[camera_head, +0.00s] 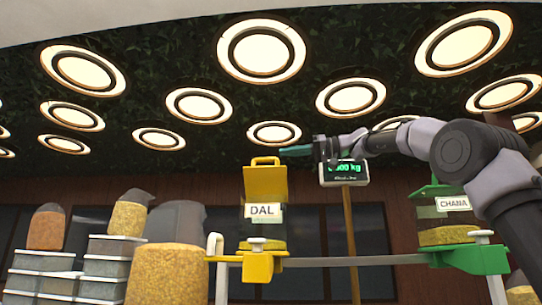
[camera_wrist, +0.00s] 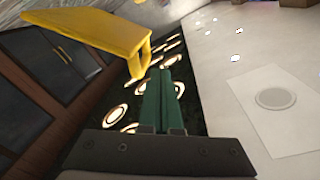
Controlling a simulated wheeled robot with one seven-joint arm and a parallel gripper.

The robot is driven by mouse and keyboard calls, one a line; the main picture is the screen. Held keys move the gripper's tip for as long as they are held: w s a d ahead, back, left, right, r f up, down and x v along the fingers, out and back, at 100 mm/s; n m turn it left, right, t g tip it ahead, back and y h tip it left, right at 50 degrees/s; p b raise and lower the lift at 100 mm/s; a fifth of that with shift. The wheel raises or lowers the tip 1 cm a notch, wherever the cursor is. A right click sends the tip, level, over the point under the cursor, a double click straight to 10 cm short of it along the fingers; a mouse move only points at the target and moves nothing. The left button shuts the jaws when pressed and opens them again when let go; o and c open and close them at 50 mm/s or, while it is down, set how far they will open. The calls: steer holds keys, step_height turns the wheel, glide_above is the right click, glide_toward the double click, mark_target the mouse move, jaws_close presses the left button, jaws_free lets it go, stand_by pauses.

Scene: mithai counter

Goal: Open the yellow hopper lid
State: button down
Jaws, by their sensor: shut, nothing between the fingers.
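The yellow hopper lid (camera_head: 265,184) stands tilted up above the clear hopper labelled DAL (camera_head: 263,211), its broad face towards the head camera and its handle (camera_head: 265,160) at the top. In the wrist view the lid (camera_wrist: 85,27) is at the upper left, and its looped handle (camera_wrist: 139,62) is just left of my fingertips. My gripper (camera_head: 285,151) is shut and empty, its teal fingers pointing left, a little above and right of the handle. The fingers also show in the wrist view (camera_wrist: 160,75). I cannot tell whether they touch the handle.
A green hopper labelled CHANA (camera_head: 453,204) stands at the right, partly behind my arm. A scale display (camera_head: 344,173) on a post is behind my gripper. Stacked boxes (camera_head: 104,267) and filled jars (camera_head: 168,275) stand at the left. A rail (camera_head: 350,261) joins the hoppers.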

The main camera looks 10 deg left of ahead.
mark_target(262, 159)
steer(key=s+d+f+n+t+h, duration=0.15)
steer(key=s+n+t+h, duration=0.25)
steer(key=s+n+t, duration=1.05)
steer(key=shift+w+a+r+n+g, duration=0.1)
steer(key=shift+w+a+n+g, duration=0.45)
steer(key=shift+w+a, duration=1.3)
steer(key=shift+w+a+f+n+g, duration=0.1)
steer(key=shift+w+a+n+g, duration=0.6)
steer(key=shift+w, duration=2.2)
steer(key=shift+w+a+r+n+g, duration=0.1)
steer(key=shift+w+a+n+g, duration=0.3)
steer(key=shift+w+a, duration=1.5)
steer(key=shift+w+d+r, duration=0.15)
steer(key=shift+w+d, duration=0.4)
